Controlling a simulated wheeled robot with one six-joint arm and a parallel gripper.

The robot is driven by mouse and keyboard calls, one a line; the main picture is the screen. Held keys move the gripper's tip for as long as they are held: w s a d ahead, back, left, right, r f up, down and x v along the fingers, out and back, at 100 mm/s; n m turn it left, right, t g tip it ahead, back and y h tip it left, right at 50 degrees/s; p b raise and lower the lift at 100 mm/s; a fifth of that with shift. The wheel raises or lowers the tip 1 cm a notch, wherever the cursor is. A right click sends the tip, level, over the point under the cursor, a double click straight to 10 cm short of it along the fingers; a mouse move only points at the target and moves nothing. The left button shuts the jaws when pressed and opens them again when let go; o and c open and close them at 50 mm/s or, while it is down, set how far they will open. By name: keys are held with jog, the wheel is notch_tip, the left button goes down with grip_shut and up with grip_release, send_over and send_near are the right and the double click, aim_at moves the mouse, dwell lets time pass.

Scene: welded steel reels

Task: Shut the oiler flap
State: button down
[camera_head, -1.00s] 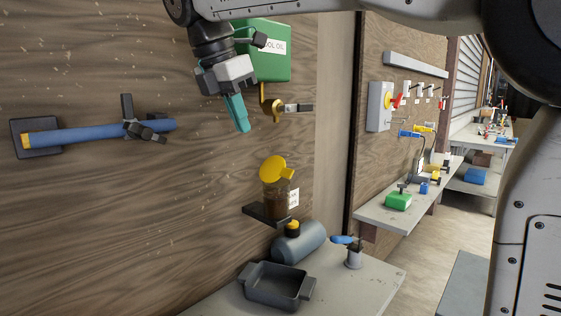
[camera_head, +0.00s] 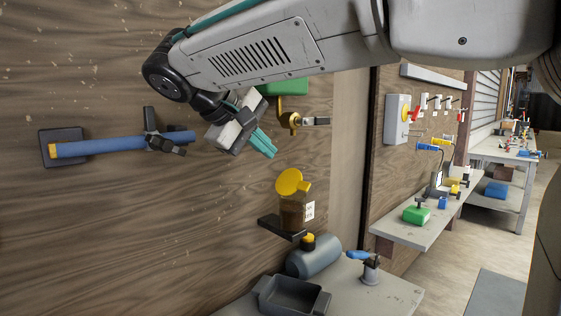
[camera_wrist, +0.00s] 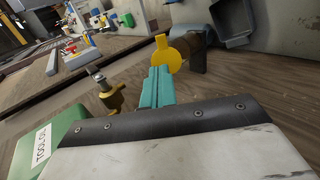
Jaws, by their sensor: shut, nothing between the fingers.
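The oiler (camera_head: 292,214) is a brown, see-through jar with a small white label, on a dark bracket on the wooden wall. Its round yellow flap (camera_head: 289,182) stands raised and tilted above the jar's mouth, so it is open. The flap also shows in the wrist view (camera_wrist: 168,54), just beyond the fingertips. My gripper (camera_head: 270,152) has teal fingers pressed together, with nothing between them. It is above and slightly left of the flap in the head view, apart from it. The closed fingers also show in the wrist view (camera_wrist: 158,74).
A green tool-oil box (camera_head: 285,87) with a brass tap (camera_head: 289,120) is on the wall close to my gripper. Below the oiler, a grey bench holds a dark tray (camera_head: 292,297) and a grey cylinder (camera_head: 314,257).

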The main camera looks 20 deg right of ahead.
aim_at(305, 185)
jog(key=x, duration=1.3)
jog(key=shift+y, duration=0.3)
